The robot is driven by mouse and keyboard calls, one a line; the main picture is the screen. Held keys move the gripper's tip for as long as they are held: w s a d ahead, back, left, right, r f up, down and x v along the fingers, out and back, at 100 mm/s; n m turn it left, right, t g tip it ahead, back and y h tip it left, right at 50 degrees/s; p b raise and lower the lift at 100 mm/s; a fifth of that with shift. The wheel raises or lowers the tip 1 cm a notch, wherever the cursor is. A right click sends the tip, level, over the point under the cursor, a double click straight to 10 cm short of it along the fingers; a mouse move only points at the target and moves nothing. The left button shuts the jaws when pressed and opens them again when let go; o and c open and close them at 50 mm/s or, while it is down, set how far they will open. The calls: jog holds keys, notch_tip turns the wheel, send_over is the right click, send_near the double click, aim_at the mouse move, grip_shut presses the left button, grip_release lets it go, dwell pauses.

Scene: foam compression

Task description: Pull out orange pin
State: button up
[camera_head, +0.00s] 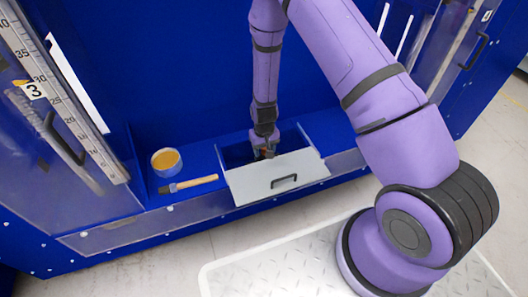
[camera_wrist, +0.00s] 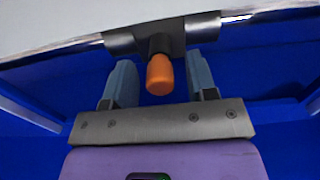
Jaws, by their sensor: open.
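The orange pin (camera_wrist: 160,75) shows in the wrist view, its rounded orange end pointing toward the camera from a dark metal fitting (camera_wrist: 145,36). My gripper (camera_wrist: 162,80) is open, with one grey-blue finger on each side of the pin and a visible gap on both sides. In the head view my gripper (camera_head: 264,152) reaches down at the opening behind a grey panel with a black handle (camera_head: 284,181). The pin is hard to make out there, as the gripper largely covers it.
A tub with yellow contents (camera_head: 166,162) and a brush with a wooden handle (camera_head: 190,184) lie on the blue ledge left of the panel. A ruler scale marked 3 (camera_head: 70,110) stands at the left. Blue walls flank the opening.

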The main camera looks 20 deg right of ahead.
grip_shut()
jog(key=shift+r, duration=2.95)
